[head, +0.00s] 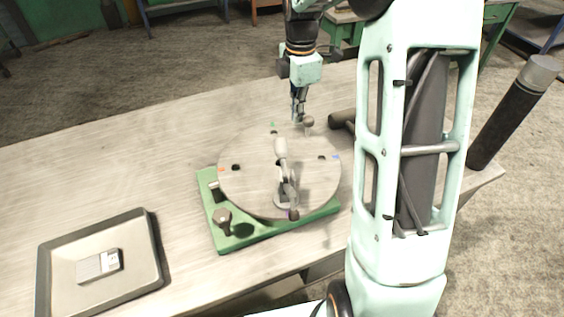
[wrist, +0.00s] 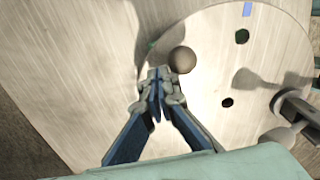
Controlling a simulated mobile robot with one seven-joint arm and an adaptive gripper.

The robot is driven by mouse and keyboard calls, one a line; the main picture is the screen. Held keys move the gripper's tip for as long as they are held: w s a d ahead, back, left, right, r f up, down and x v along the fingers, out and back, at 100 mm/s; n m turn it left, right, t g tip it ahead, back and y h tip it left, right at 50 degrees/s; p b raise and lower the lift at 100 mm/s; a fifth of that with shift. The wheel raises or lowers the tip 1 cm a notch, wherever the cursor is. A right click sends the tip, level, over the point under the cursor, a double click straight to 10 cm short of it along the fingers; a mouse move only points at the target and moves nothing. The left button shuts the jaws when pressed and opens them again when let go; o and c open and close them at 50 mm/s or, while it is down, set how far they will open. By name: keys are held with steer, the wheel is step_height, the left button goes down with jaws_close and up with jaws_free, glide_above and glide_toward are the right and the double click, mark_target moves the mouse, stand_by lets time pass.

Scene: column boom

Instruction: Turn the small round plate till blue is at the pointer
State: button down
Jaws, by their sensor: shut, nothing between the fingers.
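The small round plate (head: 250,190) lies on a green base (head: 235,240) on the table. Colour marks sit at its rim: blue (head: 336,157) at the right, green (head: 272,124) at the far side, orange (head: 221,170) at the left, purple at the near side. In the wrist view blue (wrist: 247,9) is at the top and green (wrist: 150,44) near the fingers. A ball knob (head: 308,121) stands at the plate's far edge. My gripper (head: 298,119) is shut and empty beside the ball (wrist: 182,60); contact is unclear. I cannot clearly identify the pointer.
A grey clamp with a handle (head: 281,150) stands on the plate. A dark knob (head: 222,217) and a small grey block (head: 214,186) are on the base's left side. A tray (head: 152,250) holding a small box (head: 98,265) lies at front left. The table's left is clear.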

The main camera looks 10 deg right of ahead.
mark_target(312, 120)
steer(key=shift+s+d, duration=0.25)
steer(key=shift+d, duration=0.1)
steer(key=shift+s+d, duration=0.55)
steer(key=shift+d, duration=0.15)
steer(key=shift+s, duration=0.1)
steer(key=shift+s+d, duration=0.55)
steer(key=shift+s, duration=0.05)
stand_by(0.4)
